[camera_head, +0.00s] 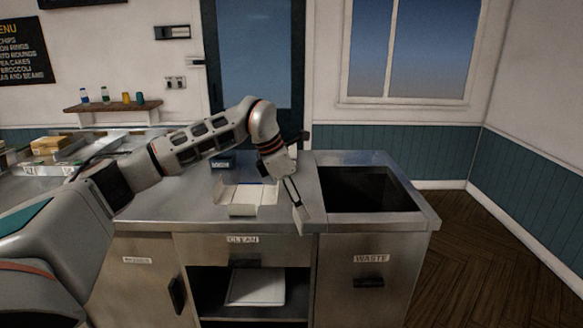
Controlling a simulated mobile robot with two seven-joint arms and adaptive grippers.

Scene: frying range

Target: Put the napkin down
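My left gripper (292,192) reaches in from the left on a long arm and points down over the front of the steel counter, between a white tray and the waste opening. Its fingers look closed on a small pale piece, which looks like the napkin (302,219), hanging at the fingertips near the counter's front edge. I cannot tell whether it touches the counter. The white open tray (240,211), with white sheets inside, sits just left of the gripper. My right gripper is not in view.
The dark waste opening (368,190) is sunk into the counter at right, above a front labelled WASTE. A small dark box (222,161) stands behind the tray. A shelf below holds a white stack (257,287). Bare counter lies left of the tray.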

